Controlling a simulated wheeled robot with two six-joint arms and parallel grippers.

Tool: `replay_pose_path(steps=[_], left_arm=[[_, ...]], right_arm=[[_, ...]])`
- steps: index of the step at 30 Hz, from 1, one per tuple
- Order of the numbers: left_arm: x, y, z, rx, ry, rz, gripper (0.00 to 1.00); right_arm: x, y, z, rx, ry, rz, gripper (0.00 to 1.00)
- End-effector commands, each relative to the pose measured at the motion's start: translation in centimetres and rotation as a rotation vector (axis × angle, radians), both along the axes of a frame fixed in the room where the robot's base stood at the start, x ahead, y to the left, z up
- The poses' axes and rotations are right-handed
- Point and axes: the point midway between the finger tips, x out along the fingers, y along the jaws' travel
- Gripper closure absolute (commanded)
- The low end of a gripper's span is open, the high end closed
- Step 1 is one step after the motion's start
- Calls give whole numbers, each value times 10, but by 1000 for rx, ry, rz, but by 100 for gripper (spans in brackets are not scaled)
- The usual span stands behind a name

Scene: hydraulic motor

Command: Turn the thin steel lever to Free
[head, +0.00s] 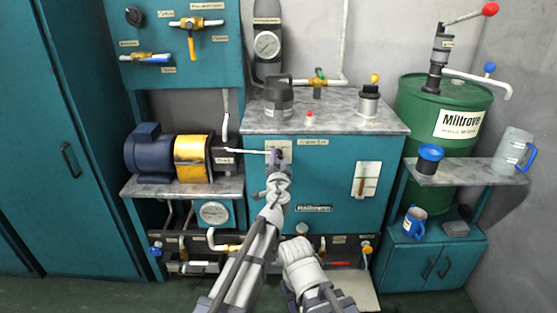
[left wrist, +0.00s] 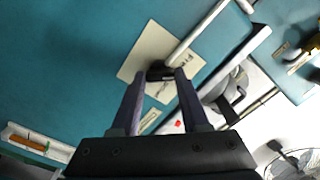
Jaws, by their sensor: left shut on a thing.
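The thin steel lever (head: 250,151) is a pale rod that points left from a light plate (head: 285,147) on the front of the teal tank. In the left wrist view the lever (left wrist: 205,33) runs up and right from its dark hub on the plate (left wrist: 147,50). My left gripper (head: 273,162) is at the plate. In the left wrist view its fingertips (left wrist: 160,73) close around the dark hub end of the lever and hide part of it. My right gripper does not show clearly.
A motor with a yellow coupling (head: 192,158) stands left of the lever. A gauge strip (head: 366,179) is on the tank front to the right. A marble top (head: 335,112) with caps and pipes is above. The green drum (head: 440,115) stands at the right.

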Motion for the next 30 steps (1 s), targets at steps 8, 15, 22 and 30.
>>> replay_pose_path(steps=[8, 15, 22, 30], left_arm=[[-1, 0, 0, -75, 0, 0, 100], [-1, 0, 0, -90, 0, 0, 100], [-1, 0, 0, -91, 0, 0, 100], [-1, 0, 0, -88, 0, 0, 29]], right_arm=[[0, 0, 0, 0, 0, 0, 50], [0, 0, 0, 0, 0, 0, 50], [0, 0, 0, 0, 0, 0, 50], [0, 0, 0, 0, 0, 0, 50]])
